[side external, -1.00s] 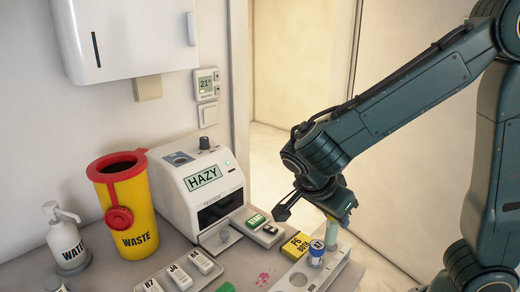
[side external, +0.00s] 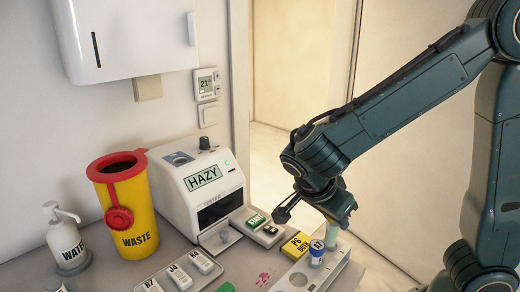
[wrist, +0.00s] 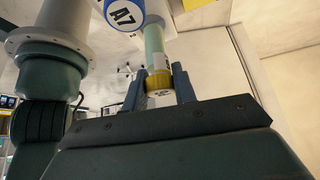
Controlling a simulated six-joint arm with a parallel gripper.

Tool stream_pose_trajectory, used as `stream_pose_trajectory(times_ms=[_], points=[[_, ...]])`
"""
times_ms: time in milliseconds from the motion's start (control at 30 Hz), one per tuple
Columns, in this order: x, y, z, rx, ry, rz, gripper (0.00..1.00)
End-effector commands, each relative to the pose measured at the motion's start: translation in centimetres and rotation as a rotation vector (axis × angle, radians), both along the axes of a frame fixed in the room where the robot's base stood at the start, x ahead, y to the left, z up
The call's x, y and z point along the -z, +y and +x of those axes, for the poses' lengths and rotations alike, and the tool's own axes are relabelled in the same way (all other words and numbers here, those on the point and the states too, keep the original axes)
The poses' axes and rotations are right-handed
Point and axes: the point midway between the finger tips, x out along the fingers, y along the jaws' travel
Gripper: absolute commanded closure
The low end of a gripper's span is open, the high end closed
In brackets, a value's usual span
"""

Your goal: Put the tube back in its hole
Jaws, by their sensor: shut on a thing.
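My gripper (side external: 342,220) points down over the right end of the white rack (side external: 341,278). In the wrist view my gripper (wrist: 160,88) is shut on a pale green tube with a yellow cap (wrist: 160,83). The tube's pale body (side external: 343,242) shows below the gripper in the side view. Its lower end is near the rack's far right part; I cannot tell whether it is in a hole. A blue-capped tube marked A7 (side external: 317,251) stands upright in the rack, just left of the held tube. An open hole (side external: 299,280) shows at the rack's left end.
A yellow P6 box (side external: 297,245) lies left of the rack. A START pad (side external: 257,220) and a tester reading HAZY (side external: 205,185) stand behind. A tray of labelled pieces (side external: 183,275), a waste bin (side external: 135,205) and a water bottle (side external: 66,245) are farther left.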

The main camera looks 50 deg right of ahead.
Motion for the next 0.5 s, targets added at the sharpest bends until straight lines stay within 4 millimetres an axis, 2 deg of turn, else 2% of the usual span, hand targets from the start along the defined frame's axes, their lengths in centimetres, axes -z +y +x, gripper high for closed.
stream_pose_trajectory(times_ms=[500], points=[[1.3, 0.0, 0.0, 0.001, 0.001, -0.001, 0.98]])
